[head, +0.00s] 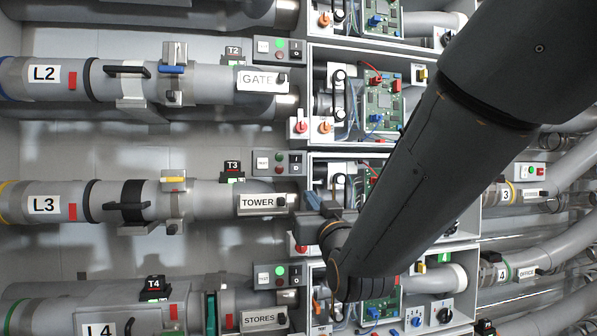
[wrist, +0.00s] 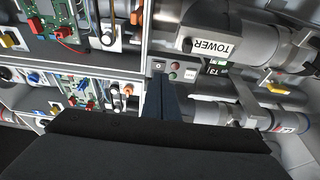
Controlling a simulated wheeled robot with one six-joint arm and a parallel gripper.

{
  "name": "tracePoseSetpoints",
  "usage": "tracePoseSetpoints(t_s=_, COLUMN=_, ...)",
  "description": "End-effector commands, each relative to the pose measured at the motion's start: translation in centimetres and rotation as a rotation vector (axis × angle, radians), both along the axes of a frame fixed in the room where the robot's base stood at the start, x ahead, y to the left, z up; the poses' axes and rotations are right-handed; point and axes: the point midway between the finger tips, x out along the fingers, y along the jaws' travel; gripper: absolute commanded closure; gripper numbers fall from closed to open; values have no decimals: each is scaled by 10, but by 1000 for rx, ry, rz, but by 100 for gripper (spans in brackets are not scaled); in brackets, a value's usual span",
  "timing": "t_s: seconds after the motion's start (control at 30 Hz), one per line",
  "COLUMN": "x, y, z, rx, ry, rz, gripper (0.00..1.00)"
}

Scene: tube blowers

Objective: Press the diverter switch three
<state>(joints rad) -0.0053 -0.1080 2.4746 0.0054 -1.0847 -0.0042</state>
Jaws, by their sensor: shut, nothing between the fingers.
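No label reading "diverter" is legible. The L3 pipe (head: 110,203) ends at a TOWER plate (head: 257,202), which also shows in the wrist view (wrist: 210,47). A plate numbered 3 (head: 507,191) sits on a pipe at the right. Which control is diverter switch three I cannot tell. My gripper (head: 312,202) is shut and empty, right of the TOWER plate; contact is unclear. Its fingers also show in the wrist view (wrist: 158,84).
White cabinets with circuit boards (head: 383,100) and knobs stand right of the boxes. Similar rows, L2 (head: 44,74) and L4 (head: 97,330), lie above and below. My arm hides part of the cabinets. Curved pipes (head: 540,255) fill the right side.

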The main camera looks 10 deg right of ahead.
Motion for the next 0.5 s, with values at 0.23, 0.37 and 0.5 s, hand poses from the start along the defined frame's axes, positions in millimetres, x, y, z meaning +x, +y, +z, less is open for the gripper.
tracePoseSetpoints(t_s=0.23, x=-9, y=0, z=28, rx=0, ry=-111, rz=0, gripper=100)
tracePoseSetpoints(t_s=0.37, x=-8, y=0, z=28, rx=0, ry=-110, rz=0, gripper=100)
tracePoseSetpoints(t_s=0.5, x=-8, y=0, z=28, rx=0, ry=-109, rz=0, gripper=100)
